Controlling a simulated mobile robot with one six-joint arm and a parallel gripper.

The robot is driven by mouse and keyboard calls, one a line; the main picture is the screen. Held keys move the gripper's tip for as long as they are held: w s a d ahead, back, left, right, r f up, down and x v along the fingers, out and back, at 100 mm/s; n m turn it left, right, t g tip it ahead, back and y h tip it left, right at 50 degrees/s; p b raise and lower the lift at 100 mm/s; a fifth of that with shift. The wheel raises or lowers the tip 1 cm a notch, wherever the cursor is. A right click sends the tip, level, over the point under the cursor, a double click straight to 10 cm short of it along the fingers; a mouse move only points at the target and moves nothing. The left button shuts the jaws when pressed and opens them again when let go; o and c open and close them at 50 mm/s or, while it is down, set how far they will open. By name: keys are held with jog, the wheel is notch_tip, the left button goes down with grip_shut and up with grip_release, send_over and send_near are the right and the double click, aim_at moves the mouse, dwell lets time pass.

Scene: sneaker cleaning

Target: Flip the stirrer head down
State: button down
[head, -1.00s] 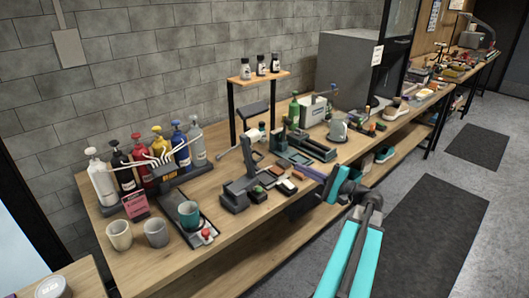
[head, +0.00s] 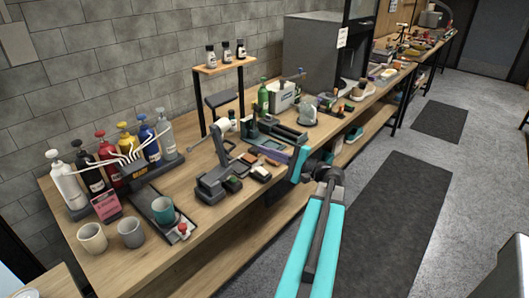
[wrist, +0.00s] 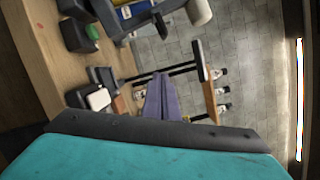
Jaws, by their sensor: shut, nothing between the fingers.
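The stirrer is probably the dark stand (head: 212,188) near the table's front edge, with its head arm (head: 219,143) tilted up steeply. In the wrist view, which is turned sideways, a dark arm (wrist: 158,24) with a pale rounded end shows at the top edge, likely the same head. My gripper (head: 299,160) is right of the stand, near the front edge, apart from it. Its purple fingers (wrist: 162,98) are together and empty in the wrist view.
A dark press-like tool (head: 275,132) and a small shelf (head: 224,65) with bottles stand behind. Small blocks (head: 260,172) lie right of the stand. The floor in front is open.

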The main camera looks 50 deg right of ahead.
jog(key=w+a+r+p, duration=0.2)
jog(key=w+a, duration=0.3)
jog(key=w, duration=0.3)
jog(key=shift+r+p, duration=0.3)
jog(key=shift+p, duration=0.3)
jog(key=shift+w+a, duration=0.1)
